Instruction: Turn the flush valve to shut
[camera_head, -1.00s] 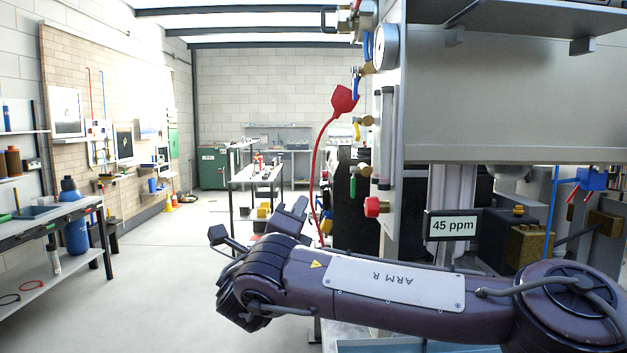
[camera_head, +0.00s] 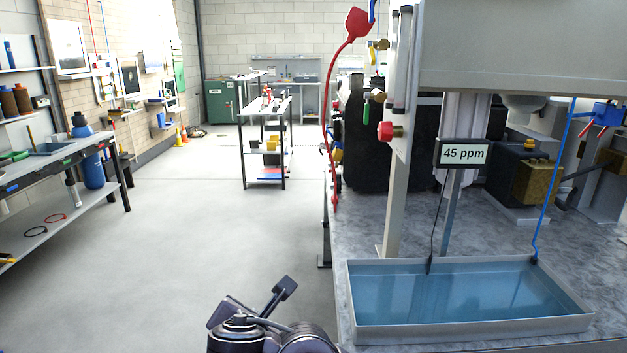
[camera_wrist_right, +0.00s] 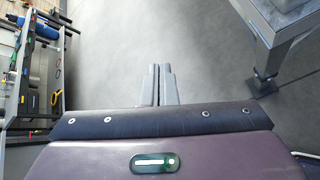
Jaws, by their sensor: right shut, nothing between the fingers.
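A panel on the right of the head view carries several valves, seen nearly edge-on. They include a red knob (camera_head: 386,131), a green handle (camera_head: 366,110), a yellow handle (camera_head: 380,45) and a large red paddle handle (camera_head: 357,21) high up. No label shows which is the flush valve. My right gripper (camera_wrist_right: 160,84) is shut and empty in the right wrist view, above bare floor. Part of my right arm shows at the bottom of the head view, low and well apart from the valves. My left gripper is out of view.
A shallow tray of blue liquid (camera_head: 352,290) stands on the grey bench (camera_head: 365,235) below a display reading 45 ppm (camera_head: 463,153). A black trolley (camera_head: 285,140) stands behind. A workbench (camera_head: 60,160) lines the left. The floor (camera_head: 170,260) between is clear.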

